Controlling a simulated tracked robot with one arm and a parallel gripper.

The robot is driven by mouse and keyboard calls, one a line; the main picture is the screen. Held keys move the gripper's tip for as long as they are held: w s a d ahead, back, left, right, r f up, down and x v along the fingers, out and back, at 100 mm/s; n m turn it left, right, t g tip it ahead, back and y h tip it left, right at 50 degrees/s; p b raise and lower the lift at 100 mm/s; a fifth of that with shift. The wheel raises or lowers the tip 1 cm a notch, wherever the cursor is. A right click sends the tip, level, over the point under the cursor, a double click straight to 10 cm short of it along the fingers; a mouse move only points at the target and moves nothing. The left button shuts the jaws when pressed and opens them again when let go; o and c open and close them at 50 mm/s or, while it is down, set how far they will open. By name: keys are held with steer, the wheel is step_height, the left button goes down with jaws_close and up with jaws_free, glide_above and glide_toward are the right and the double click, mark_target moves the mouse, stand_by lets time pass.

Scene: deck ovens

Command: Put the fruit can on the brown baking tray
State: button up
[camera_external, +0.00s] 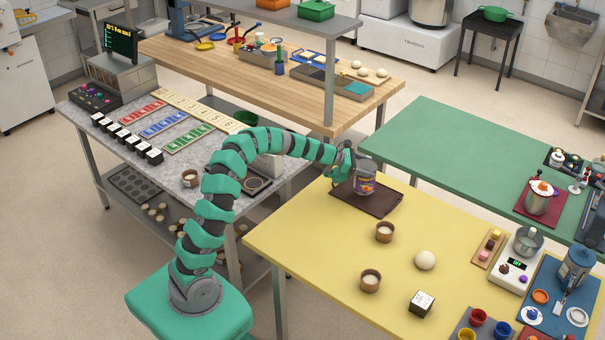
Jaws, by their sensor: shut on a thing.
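The fruit can (365,184) has a dark label with an orange patch and a pale metal top. It stands upright at the brown baking tray (375,208), over its middle. I cannot tell whether its base touches the tray or hangs just above it. The brown baking tray lies flat at the far left corner of the yellow table.
On the yellow table (330,268), two brown cups (384,232) (370,280), a dough ball (424,260) and a white-topped block (421,303) stand in front of the tray. A scale (513,268) is at the right. The green table (440,150) behind is mostly clear.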

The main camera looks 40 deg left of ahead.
steer(key=shift+w+d, duration=0.2)
steer(key=shift+w, duration=0.65)
steer(key=shift+w+f, duration=0.1)
steer(key=shift+f, duration=0.1)
step_height(320, 180, down, 3)
steer(key=shift+f+b, duration=0.15)
steer(key=shift+b, duration=0.5)
steer(key=o, duration=2)
steer(key=shift+c, duration=0.2)
steer(key=p+v, duration=0.1)
steer(key=v, duration=1.1)
steer(key=shift+p, duration=0.35)
